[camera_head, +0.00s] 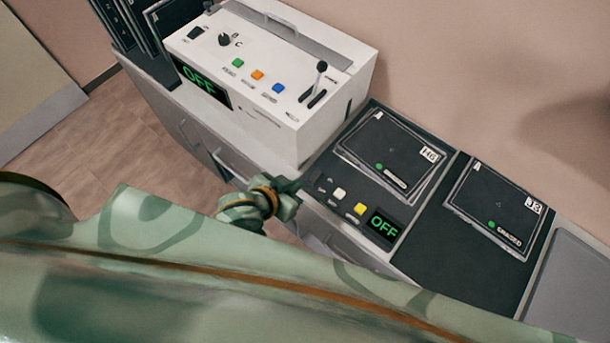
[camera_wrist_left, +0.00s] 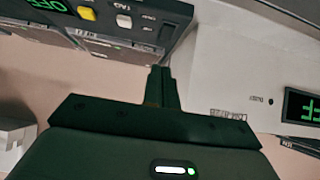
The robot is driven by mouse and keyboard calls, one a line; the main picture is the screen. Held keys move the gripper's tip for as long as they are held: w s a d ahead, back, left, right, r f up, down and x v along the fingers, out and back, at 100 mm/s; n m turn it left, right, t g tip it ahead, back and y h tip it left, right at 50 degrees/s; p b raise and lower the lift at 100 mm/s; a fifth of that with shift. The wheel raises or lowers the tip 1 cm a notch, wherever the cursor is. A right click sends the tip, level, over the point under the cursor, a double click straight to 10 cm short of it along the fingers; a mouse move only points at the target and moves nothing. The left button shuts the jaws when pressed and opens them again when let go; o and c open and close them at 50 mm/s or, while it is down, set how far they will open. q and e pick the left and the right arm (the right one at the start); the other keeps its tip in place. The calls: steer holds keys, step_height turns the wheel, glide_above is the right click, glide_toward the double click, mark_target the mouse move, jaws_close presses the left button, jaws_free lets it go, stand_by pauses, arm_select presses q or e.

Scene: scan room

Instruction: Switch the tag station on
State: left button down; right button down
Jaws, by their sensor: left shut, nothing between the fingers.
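The tag station (camera_head: 345,235) is the dark panel at right in the head view. Its display (camera_head: 384,226) reads OFF in green. A white button (camera_head: 339,194) and a yellow button (camera_head: 360,209) sit beside it. A small dark control (camera_head: 326,178) lies left of the white button, too small to read. My left gripper (camera_head: 292,186) is shut and empty, just left of these controls. In the left wrist view its shut fingers (camera_wrist_left: 158,85) point toward the panel edge, near the white button (camera_wrist_left: 124,20) and yellow button (camera_wrist_left: 87,13). Contact cannot be told. My right gripper is not in view.
A white console (camera_head: 290,128) with a lever, coloured buttons and a display (camera_head: 201,83) reading OFF stands left of the panel. My arm covers the lower head view.

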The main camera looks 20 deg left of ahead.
arm_select(q)
steer(key=v, duration=0.3)
steer(key=shift+s+a+p, duration=0.1)
steer(key=shift+s+p, duration=0.2)
steer(key=shift+s, duration=0.15)
